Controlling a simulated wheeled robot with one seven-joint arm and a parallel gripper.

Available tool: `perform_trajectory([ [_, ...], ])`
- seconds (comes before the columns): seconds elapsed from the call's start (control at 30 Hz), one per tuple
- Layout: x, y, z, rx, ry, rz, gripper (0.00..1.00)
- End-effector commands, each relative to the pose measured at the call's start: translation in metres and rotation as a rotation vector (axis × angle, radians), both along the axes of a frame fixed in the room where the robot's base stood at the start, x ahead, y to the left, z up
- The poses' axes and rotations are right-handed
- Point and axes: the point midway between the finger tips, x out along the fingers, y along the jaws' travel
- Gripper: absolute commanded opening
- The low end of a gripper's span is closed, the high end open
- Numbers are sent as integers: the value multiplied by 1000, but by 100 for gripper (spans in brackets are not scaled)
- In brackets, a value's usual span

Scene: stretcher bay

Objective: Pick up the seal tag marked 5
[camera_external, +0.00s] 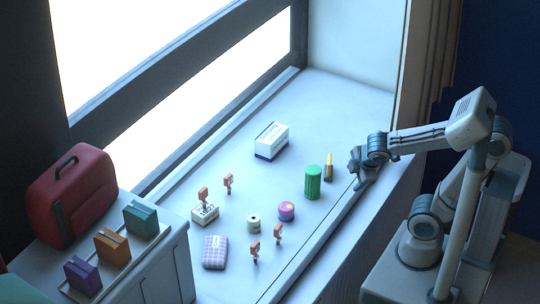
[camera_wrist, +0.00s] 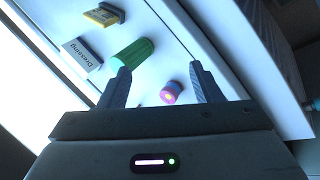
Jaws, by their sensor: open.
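Several small red seal tags stand on the pale sill in the external view. One (camera_external: 203,194) is at or just behind a small white box, and another (camera_external: 228,182) stands close to its right. Two more stand nearer the front, one (camera_external: 278,232) to the right of the other (camera_external: 255,248). Their markings are too small to read, so I cannot tell which is marked 5. My gripper (camera_external: 357,175) is open and empty above the sill's right edge, well away from the tags. In the wrist view its fingers (camera_wrist: 160,68) are spread apart; I make out no tag there.
A green cylinder (camera_external: 312,182), pink-purple tub (camera_external: 286,211), yellow-black item (camera_external: 329,166) and white box (camera_external: 271,141) stand on the sill. A white roll (camera_external: 253,223), small lettered box (camera_external: 205,215) and checked pouch (camera_external: 214,252) are near the tags. A red case (camera_external: 72,195) is left.

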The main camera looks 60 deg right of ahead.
Motion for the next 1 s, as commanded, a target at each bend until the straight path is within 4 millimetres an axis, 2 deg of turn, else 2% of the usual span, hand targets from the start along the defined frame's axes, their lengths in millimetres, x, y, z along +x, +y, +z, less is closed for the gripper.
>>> perform_trajectory([
  [0.03, 8, 7, -23, -109, -3, 154, 58],
  [0.17, 30, 29, -40, -409, -23, 543, 58],
  [0.23, 40, 46, -49, -574, -35, 749, 58],
  [0.4, 55, 105, -68, -986, -84, 1223, 58],
  [0.5, 56, 139, -76, -1206, -120, 1441, 58],
  [0.6, 52, 167, -82, -1376, -150, 1595, 58],
  [0.7, 49, 183, -84, -1483, -169, 1679, 58],
  [0.87, 52, 191, -84, -1536, -175, 1720, 58],
  [1.0, 65, 192, -89, -1534, -170, 1719, 58],
])
